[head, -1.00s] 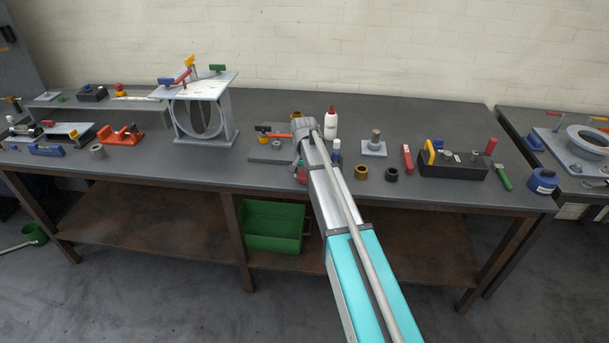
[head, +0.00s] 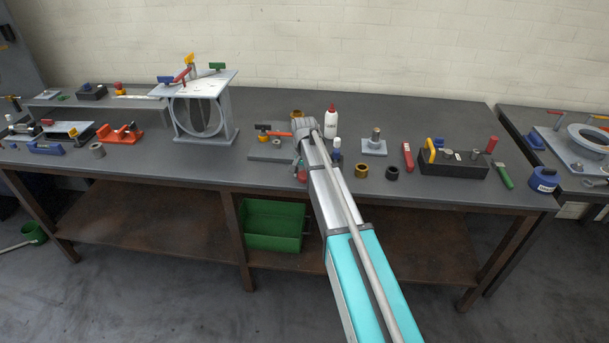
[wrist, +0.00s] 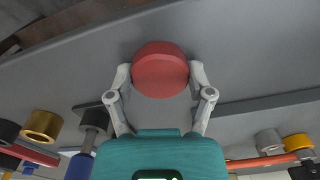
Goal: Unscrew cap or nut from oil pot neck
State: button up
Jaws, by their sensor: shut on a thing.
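A red, round, cap-like piece (wrist: 161,69) sits between the fingers of my gripper (wrist: 160,84) in the wrist view. Both fingers touch its sides, and the gripper is shut on it. In the head view a bit of red (head: 302,175) shows beside my arm, near the front edge of the bench. My arm hides most of the gripper there. What lies under the red piece is hidden, so I cannot tell whether it sits on a pot neck.
The dark workbench (head: 270,106) carries a white bottle with a red cap (head: 331,123), a brass ring (head: 361,171) and a black ring (head: 392,173). A grey ring stand (head: 229,118) stands to the left. A green bin (head: 272,241) is on the lower shelf.

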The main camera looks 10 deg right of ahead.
jog(key=shift+f, duration=0.1)
jog(key=o, duration=1.2)
jog(key=shift+o, duration=0.2)
